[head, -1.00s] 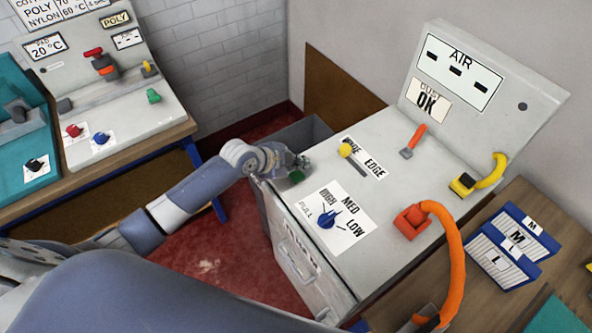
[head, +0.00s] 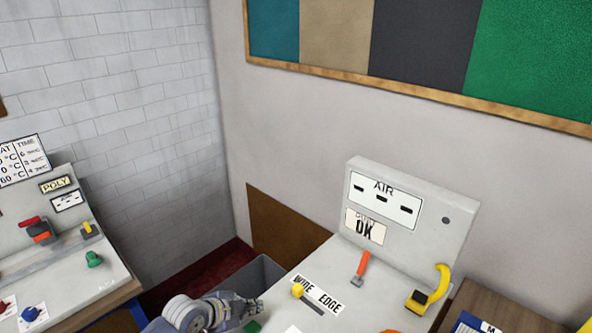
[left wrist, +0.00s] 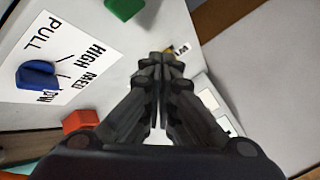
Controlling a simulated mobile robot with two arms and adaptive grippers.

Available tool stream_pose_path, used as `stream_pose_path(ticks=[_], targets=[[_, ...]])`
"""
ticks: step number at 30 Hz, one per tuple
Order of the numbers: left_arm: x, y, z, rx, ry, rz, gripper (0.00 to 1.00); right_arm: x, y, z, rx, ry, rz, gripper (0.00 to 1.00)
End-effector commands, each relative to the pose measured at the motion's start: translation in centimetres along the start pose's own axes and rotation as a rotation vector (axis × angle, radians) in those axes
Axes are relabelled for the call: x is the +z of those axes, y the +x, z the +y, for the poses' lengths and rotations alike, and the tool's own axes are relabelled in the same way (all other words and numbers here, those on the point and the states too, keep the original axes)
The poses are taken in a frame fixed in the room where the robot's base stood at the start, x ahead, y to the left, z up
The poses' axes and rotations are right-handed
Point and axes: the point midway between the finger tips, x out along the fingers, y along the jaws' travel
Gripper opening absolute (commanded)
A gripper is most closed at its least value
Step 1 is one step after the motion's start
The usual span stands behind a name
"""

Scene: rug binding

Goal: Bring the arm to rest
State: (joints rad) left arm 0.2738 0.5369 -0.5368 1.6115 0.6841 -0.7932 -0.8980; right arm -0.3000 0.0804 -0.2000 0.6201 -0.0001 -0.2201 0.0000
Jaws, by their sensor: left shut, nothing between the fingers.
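My left gripper (head: 252,306) is at the bottom of the head view, over the near left corner of the grey machine's top (head: 385,308). It is just beside a green button (head: 252,327), left of the yellow lever knob (head: 298,290). In the left wrist view my left gripper (left wrist: 160,62) has its dark fingers together, with nothing between them. A blue knob (left wrist: 36,76) on the HIGH/MED/LOW label, a green button (left wrist: 124,8) and a red block (left wrist: 82,121) show there, apart from the fingers. My right gripper is in neither view.
The machine's upright panel (head: 462,205) carries AIR and OK signs. An orange lever (head: 360,268) and a yellow hose fitting (head: 430,290) stand on its top. Another control panel (head: 70,262) is at the left.

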Motion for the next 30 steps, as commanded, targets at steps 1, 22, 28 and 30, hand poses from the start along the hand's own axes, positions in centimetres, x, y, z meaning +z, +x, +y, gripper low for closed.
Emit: stream_pose_path(ticks=[1, 22, 28, 30], targets=[[-0.4, -0.1, 1.2, 0.014, -0.016, 0.003, 0.0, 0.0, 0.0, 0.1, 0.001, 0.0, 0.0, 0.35], [1.4, -15.7, 19.8, 0.045, -0.845, -0.396, 0.0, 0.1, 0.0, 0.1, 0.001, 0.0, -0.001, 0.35], [3.2, -19.9, 21.7, -0.011, -1.012, -0.513, 0.0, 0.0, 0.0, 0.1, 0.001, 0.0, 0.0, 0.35], [3.9, -21.5, 22.3, -0.033, -1.068, -0.555, 0.0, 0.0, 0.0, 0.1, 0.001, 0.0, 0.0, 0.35]])
